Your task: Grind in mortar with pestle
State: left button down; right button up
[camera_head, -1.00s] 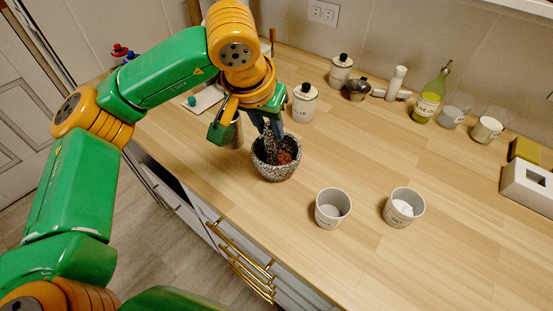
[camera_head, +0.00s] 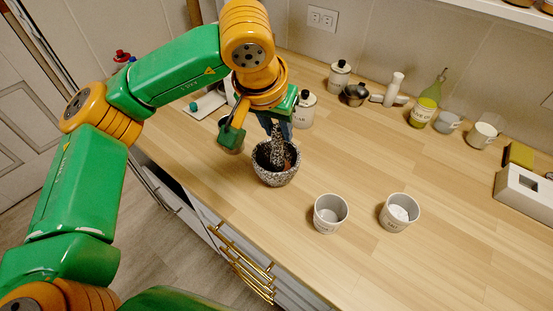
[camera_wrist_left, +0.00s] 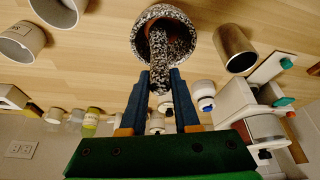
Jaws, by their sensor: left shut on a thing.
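The speckled grey stone mortar (camera_head: 275,177) stands upright on the wooden counter, left of the picture's middle; it also shows at the top of the left wrist view (camera_wrist_left: 146,22). Something reddish-brown lies inside it, mostly hidden. The matching speckled pestle (camera_head: 277,145) slants down into the mortar's mouth and also shows in the left wrist view (camera_wrist_left: 163,62). My left gripper (camera_wrist_left: 160,82) is shut on the pestle's upper end, its blue fingers on both sides of it, above the mortar in the head view (camera_head: 278,124). My right gripper is not in view.
Two white cups (camera_head: 330,213) (camera_head: 399,212) stand right of the mortar; the right one holds something white. A metal cup (camera_wrist_left: 234,49) is close beside the mortar. Lidded jars (camera_head: 303,110), a small dark pot (camera_head: 354,95) and a green oil bottle (camera_head: 424,110) stand behind. The counter's front edge is near.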

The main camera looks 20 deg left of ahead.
pick_arm(q)
jog(key=shift+r+p, duration=2.35)
jog(key=shift+r, duration=0.85)
jog(key=shift+f, duration=0.1)
